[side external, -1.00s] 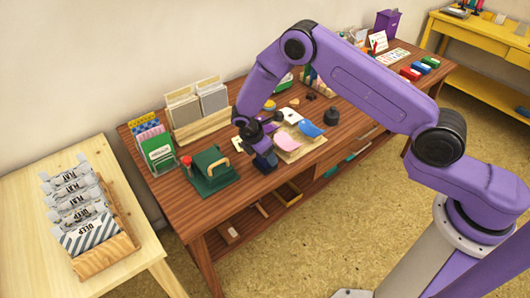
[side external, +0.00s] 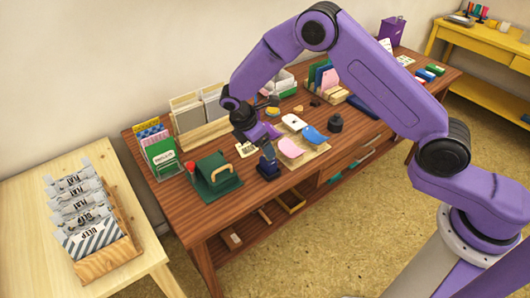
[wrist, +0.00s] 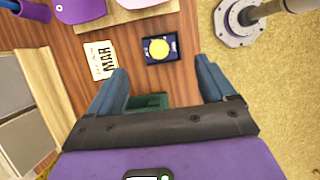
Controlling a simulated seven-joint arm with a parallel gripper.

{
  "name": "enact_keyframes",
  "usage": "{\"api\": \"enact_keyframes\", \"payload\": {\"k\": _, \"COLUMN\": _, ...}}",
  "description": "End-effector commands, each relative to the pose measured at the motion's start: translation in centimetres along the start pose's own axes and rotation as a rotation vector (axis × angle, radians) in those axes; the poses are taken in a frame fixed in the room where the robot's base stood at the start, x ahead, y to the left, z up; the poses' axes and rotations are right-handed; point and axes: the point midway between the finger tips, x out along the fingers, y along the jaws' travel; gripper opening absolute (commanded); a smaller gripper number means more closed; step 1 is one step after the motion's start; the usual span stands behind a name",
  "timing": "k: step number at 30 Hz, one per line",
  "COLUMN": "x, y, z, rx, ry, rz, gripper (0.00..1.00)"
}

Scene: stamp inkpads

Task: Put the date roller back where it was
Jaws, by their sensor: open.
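The date roller, which I take to be the small dark blue block (side external: 268,171), stands on the brown desk (side external: 190,218) near its front edge. In the wrist view a dark blue block with a round yellow top (wrist: 173,40) lies ahead of my fingertips; I take it for the same roller. My gripper (wrist: 160,77) is open, with nothing between its blue fingers. In the side view my gripper (side external: 257,147) is above and just behind the roller; its fingers partly overlap it there. A pale card printed "MAR" (wrist: 100,60) lies beside the roller.
A green press with a tan handle (side external: 214,178) stands to the left. Pink, white and blue pads sit on a light board (side external: 312,152) to the right. A black round knob (side external: 335,123) is beyond it. Card racks (side external: 200,115) line the back.

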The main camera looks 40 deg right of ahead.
Motion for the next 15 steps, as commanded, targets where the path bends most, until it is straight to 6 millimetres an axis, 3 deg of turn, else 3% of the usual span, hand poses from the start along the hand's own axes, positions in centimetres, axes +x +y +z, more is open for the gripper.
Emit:
{"api": "enact_keyframes", "payload": {"k": 6, "x": -2.6, "y": 0.0, "z": -0.1, "rx": -0.001, "ry": 0.000, "rz": 0.001, "gripper": 0.83}}
{"api": "enact_keyframes", "payload": {"k": 15, "x": -3.2, "y": -0.1, "z": -0.1, "rx": 0.000, "ry": 0.002, "rz": 0.001, "gripper": 0.83}}
